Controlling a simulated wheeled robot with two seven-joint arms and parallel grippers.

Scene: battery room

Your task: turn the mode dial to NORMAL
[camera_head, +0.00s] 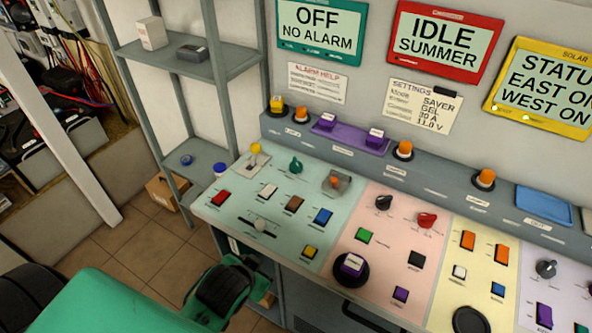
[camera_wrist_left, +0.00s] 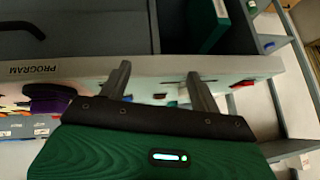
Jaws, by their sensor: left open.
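The sloped console carries several rotary dials: a green one (camera_head: 296,165) on the pale green section, a black one (camera_head: 383,202) and a red one (camera_head: 426,219) on the pink section, and a grey one (camera_head: 546,268) at the far right. Their small labels are unreadable, so I cannot tell which is the mode dial. My left gripper (camera_wrist_left: 158,75) is open and empty in the left wrist view, its two fingers apart near the console's front edge. In the head view its green and black wrist is low beside the console's left end, away from the dials. My right gripper is out of view.
Buttons, switches and a slider (camera_head: 262,225) crowd the console around the dials. A grey shelf rack (camera_head: 205,68) stands to its left. Wall screens read OFF NO ALARM (camera_head: 320,28) and IDLE SUMMER (camera_head: 444,42). Tiled floor (camera_head: 150,245) is open at the left.

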